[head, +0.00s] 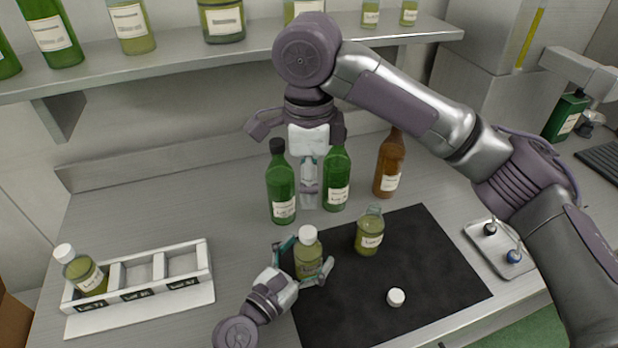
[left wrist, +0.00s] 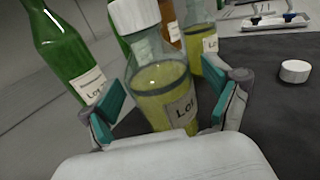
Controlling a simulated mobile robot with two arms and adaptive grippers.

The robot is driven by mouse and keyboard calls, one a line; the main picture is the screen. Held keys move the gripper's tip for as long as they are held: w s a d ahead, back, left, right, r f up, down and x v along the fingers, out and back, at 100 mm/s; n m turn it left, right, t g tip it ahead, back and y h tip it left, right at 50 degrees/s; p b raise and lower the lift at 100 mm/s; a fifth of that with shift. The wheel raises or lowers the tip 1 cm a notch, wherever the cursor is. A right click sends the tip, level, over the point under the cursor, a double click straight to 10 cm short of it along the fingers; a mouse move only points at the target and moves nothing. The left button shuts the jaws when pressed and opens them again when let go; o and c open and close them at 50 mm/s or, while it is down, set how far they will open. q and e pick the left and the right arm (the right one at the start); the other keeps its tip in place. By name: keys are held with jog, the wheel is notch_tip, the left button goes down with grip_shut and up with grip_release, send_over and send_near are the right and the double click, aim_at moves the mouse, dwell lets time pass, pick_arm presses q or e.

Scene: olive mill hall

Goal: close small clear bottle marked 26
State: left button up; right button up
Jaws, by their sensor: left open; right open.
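A small clear bottle with yellow-green liquid and a white cap (head: 308,258) stands upright on the black mat's left part. My left gripper (head: 306,268) is open, its fingers on either side of this bottle. In the left wrist view the bottle (left wrist: 168,85) stands between the teal finger pads; its label starts "Lot", the number is not readable. A second small clear bottle (head: 369,232), with no cap, stands to its right on the mat. A loose white cap (head: 396,297) lies on the mat. My right gripper (head: 309,182) is open and empty, pointing down between two green bottles.
A white rack (head: 137,277) at left holds another white-capped small bottle (head: 83,271); its other compartments are empty. Two green bottles (head: 281,184) (head: 336,180) and a brown bottle (head: 389,165) stand behind the mat (head: 440,262). A tray (head: 484,238) lies right.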

pick_arm(q)
jog(key=v, duration=1.2)
dwell(0.3)
